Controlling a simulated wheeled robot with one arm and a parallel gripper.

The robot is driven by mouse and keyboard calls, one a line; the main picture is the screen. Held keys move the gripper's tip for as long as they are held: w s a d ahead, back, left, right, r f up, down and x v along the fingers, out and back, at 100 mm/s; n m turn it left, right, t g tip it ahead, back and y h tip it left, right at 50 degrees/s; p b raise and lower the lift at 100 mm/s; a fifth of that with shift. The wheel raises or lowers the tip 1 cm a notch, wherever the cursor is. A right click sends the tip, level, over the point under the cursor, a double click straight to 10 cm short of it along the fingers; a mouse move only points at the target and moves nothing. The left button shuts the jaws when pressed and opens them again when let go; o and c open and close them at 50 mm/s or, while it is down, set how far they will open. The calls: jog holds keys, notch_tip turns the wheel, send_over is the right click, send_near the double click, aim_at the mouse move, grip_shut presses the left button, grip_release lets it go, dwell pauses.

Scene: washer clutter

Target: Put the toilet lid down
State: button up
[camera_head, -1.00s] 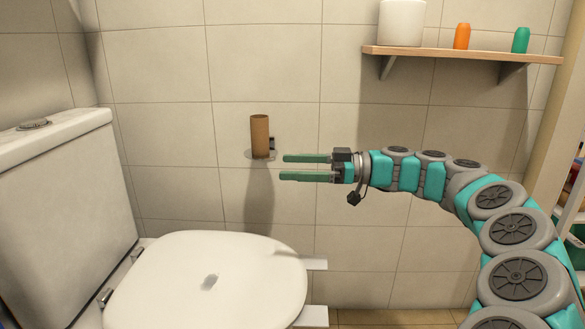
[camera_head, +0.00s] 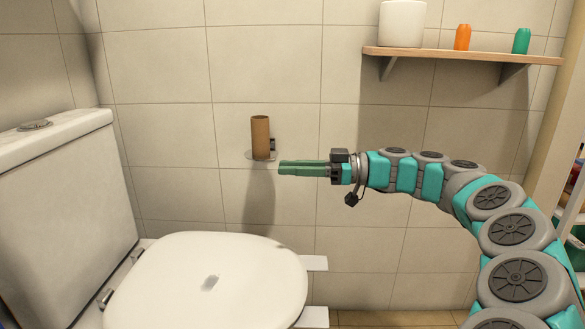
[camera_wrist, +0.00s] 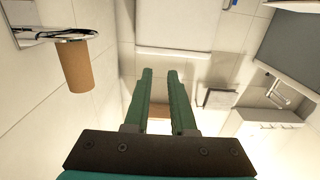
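The white toilet lid (camera_head: 215,285) lies flat over the bowl, lower left in the head view. My gripper (camera_head: 280,168) is level in the air, above and right of the lid, pointing left. Its two green fingers (camera_wrist: 159,75) hold nothing. They look almost merged in the head view, but a narrow gap shows between them in the wrist view. The fingers do not touch the lid.
A brown cardboard roll (camera_head: 260,138) stands on a small wall holder left of my fingertips; it shows upside down in the wrist view (camera_wrist: 76,66). The cistern (camera_head: 60,215) is at left. A shelf (camera_head: 460,54) with small items is at upper right.

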grip_shut()
dwell(0.4)
jog(key=o, duration=1.3)
grip_release()
jog(key=shift+c, duration=0.2)
jog(key=d, duration=0.7)
jog(key=shift+s+d, duration=0.15)
jog(key=shift+d, duration=0.25)
